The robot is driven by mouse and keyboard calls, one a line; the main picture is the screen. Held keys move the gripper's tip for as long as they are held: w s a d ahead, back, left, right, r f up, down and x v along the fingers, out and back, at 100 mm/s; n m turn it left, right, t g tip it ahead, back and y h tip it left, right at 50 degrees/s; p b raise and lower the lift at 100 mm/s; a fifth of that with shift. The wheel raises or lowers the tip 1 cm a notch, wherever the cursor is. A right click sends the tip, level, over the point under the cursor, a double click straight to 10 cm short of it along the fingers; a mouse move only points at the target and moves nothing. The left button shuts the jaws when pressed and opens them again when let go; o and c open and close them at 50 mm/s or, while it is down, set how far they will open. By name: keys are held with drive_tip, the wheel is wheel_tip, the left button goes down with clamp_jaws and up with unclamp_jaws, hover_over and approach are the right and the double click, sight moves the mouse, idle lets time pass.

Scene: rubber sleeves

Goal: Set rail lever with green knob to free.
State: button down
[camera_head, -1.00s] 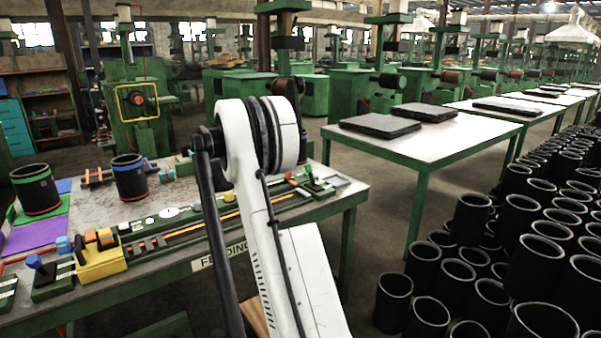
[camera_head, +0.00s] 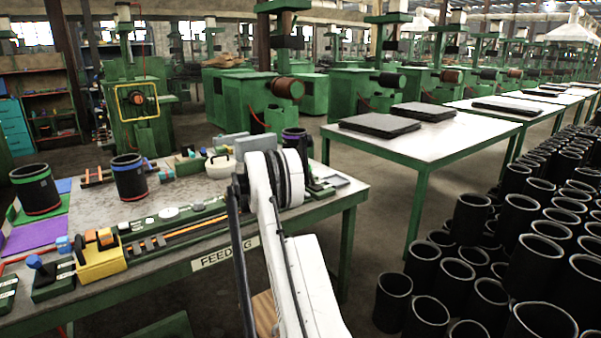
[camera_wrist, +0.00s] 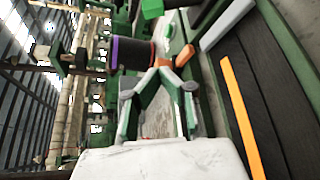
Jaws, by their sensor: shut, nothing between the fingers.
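My gripper (camera_wrist: 160,74) shows in the wrist view with its fingertips together and nothing visible between them. An orange piece (camera_wrist: 183,57) is just beyond the tips; I cannot tell whether they touch it. A bright green block-like thing (camera_wrist: 152,8) is at the top edge of the wrist view and may be the green knob, but I cannot tell. In the head view my white arm hides the right end of the rail (camera_head: 195,208), where the lever with the green knob stands. The lever's setting cannot be read.
A black sleeve with a purple band (camera_head: 297,140) stands behind my arm. A white lidded container (camera_head: 220,166) and grey blocks are on the bench (camera_head: 225,240). A yellow block (camera_head: 100,258) with levers is at the left. Many black sleeves fill the right-hand floor.

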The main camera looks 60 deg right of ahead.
sight(311, 176)
drive_tip(key=shift+d, duration=0.1)
drive_tip(key=x, duration=0.8)
drive_tip(key=shift+w+d+f+b, duration=0.1)
drive_tip(key=shift+d+f+b, duration=0.05)
drive_tip(key=shift+d+b, duration=0.15)
drive_tip(key=shift+d+f, duration=0.1)
drive_tip(key=shift+d, duration=0.6)
drive_tip(key=s, duration=0.1)
drive_tip(key=s+d+r, duration=0.1)
drive_tip(key=s, duration=0.1)
drive_tip(key=shift+s+d+r, duration=0.15)
drive_tip(key=shift+s, duration=0.05)
